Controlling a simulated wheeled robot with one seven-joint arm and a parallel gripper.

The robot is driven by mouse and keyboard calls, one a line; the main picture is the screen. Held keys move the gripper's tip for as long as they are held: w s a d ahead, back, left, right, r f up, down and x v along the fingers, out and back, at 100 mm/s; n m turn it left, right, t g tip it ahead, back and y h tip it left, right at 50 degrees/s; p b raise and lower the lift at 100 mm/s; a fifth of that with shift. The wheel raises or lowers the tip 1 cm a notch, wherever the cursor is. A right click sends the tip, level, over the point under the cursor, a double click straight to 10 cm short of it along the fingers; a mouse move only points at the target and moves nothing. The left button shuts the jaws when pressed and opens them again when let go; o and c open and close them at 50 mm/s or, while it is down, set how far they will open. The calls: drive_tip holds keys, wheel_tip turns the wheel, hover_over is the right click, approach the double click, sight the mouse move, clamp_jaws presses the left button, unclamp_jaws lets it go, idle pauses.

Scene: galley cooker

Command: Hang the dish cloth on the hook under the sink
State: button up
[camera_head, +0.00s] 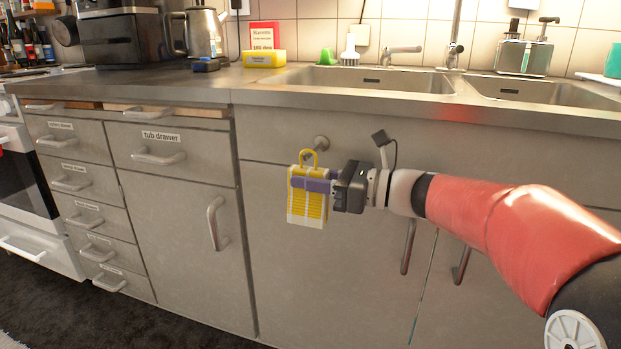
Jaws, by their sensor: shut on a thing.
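The dish cloth (307,212) is yellow and white, with a yellow loop (309,157) standing up at its top. My gripper (312,184) comes in from the right and is shut on the cloth's upper part, with a purple finger across its front. The hook (321,142) is a round metal knob on the grey panel below the sink edge. It shows just above and to the right of the loop. The loop and hook are close together in the picture, but I cannot tell whether they touch. The cloth hangs upright in front of the cabinet door.
The steel counter (350,104) with a double sink (370,80) juts out above the hook. Cabinet handles (215,223) stick out to the left, and another handle (408,246) sits below my arm. The dark floor (130,318) in front looks clear.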

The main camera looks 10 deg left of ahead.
drive_tip(key=o, duration=1.1)
drive_tip(key=d, duration=0.8)
drive_tip(key=s+d+f+n+h+p, duration=0.2)
drive_tip(key=s+d+n+h+p, duration=0.15)
drive_tip(key=s, duration=0.35)
drive_tip(key=s+d+f+n+h+p, duration=0.2)
drive_tip(key=s+f+n+h, duration=0.1)
drive_tip(key=s+n+h, duration=0.3)
drive_tip(key=s+d+f+n+t+h+p, duration=0.1)
drive_tip(key=s+d+n+h, duration=0.1)
drive_tip(key=d, duration=0.3)
drive_tip(key=s+d+f+n+t+h+p, duration=0.1)
drive_tip(key=s+d+n+t+h, duration=0.1)
drive_tip(key=s+d+n+h, duration=0.1)
drive_tip(key=s+d+f+n+t+h+p, duration=0.1)
drive_tip(key=s+d+n+h, duration=0.2)
drive_tip(key=d, duration=0.4)
drive_tip(key=shift+s+d+f+n+h+p, duration=0.15)
drive_tip(key=shift+s+n, duration=0.2)
drive_tip(key=shift+s, duration=0.05)
drive_tip(key=shift+s+d+f+n+h+p, duration=0.1)
drive_tip(key=shift+s+d+f+n+p, duration=0.05)
drive_tip(key=shift+s+n, duration=0.2)
